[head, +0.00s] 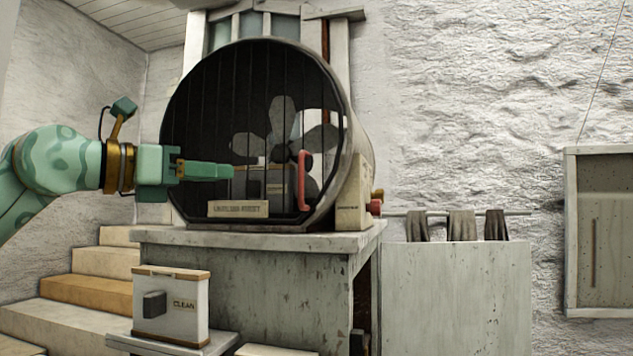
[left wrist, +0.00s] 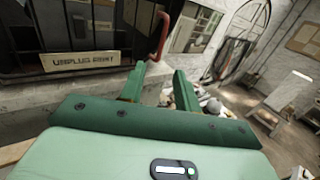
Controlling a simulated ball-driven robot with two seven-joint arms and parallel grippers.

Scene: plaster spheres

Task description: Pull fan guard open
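The fan guard (head: 205,100) is a round, dark barred front on a drum-shaped housing, and looks shut. Behind its bars is a grey fan (head: 284,130). An upright red handle (head: 303,180) sits on the guard's right side; it also shows in the left wrist view (left wrist: 159,38), beyond the fingers. My left gripper (head: 231,172) points right in front of the guard, its tips left of the handle in the head view. In the left wrist view its two green fingers (left wrist: 159,71) are apart with nothing between them. My right gripper is not in view.
The housing stands on a worn table (head: 250,240). A sign plate (head: 238,208) is on the guard's lower front. Dark cloths hang on a rod (head: 525,212) at right. Steps (head: 85,290) are at left.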

